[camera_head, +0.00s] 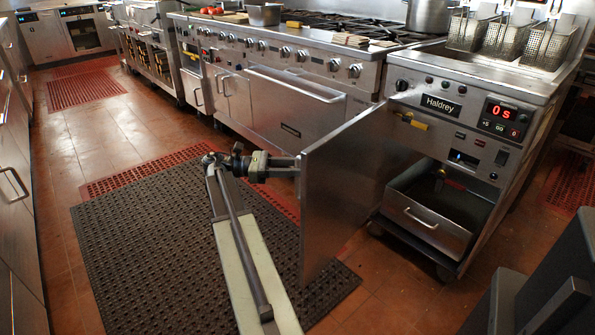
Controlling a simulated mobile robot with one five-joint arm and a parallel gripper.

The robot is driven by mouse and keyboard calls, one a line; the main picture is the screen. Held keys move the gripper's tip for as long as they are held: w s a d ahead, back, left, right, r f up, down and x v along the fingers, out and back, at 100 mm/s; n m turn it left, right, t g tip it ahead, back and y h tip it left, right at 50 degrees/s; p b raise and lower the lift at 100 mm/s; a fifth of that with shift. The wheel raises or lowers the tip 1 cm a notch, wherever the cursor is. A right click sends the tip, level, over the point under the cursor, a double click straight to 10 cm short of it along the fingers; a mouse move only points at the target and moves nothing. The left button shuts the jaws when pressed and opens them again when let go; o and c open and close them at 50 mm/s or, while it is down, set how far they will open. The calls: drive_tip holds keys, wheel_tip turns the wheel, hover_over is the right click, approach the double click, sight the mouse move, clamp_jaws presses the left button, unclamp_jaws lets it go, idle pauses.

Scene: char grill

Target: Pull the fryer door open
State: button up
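The fryer (478,125) stands at the right with a "Haldrey" label and a red "0 S" display. Its steel door (340,195) is swung well out from the front, standing edge-on toward the aisle. The fryer's lower inside shows, with a steel drawer-like pan (428,222) in it. My arm reaches up from the bottom middle, and my gripper (290,168) is at the door's left side, at or very near its outer edge. The fingertips and the door's handle are hidden or too small to make out, so I cannot tell whether it grips anything.
A long range (290,100) with knobs and an oven door runs left of the fryer. Fryer baskets (505,38) sit on top of the fryer. A dark perforated mat (150,240) covers the floor around my arm. Cabinets (15,190) line the left; the aisle between is clear.

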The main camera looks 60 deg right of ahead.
drive_tip(key=w, duration=0.1)
drive_tip(key=w+d, duration=0.1)
drive_tip(key=w, duration=0.1)
drive_tip(key=w+d, duration=0.1)
drive_tip(key=w, duration=0.1)
drive_tip(key=shift+w, duration=0.15)
idle(0.3)
